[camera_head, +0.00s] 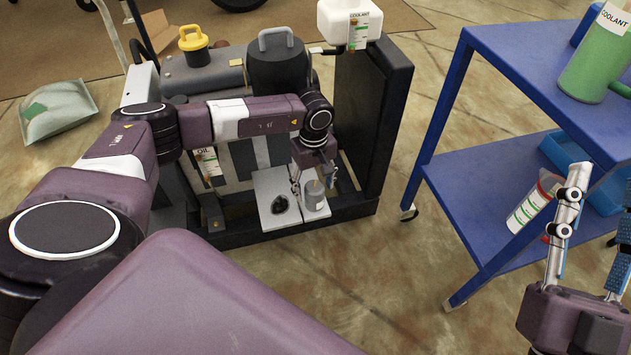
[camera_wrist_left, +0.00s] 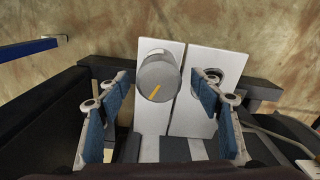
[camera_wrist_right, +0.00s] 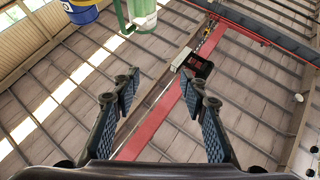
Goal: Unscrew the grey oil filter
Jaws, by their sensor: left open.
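The grey oil filter (camera_head: 315,196) is a short cylinder on a light plate at the front of the engine block. It also shows in the left wrist view (camera_wrist_left: 158,80), with a yellow mark on its end. My left gripper (camera_head: 314,176) is open at the filter. In the left wrist view its two fingers (camera_wrist_left: 160,77) stand either side of the filter, with gaps; I cannot tell how deep it sits between them. My right gripper (camera_head: 603,185) is open and empty at the right edge, beside the blue cart; its spread fingers (camera_wrist_right: 162,82) show in the right wrist view.
A dark round opening (camera_head: 280,204) lies left of the filter on a second plate. A black frame post (camera_head: 375,110) rises behind it. A white coolant tank (camera_head: 349,22) sits on top. The blue cart (camera_head: 520,180) holds a green coolant jug (camera_head: 596,62) and a white bottle (camera_head: 535,202).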

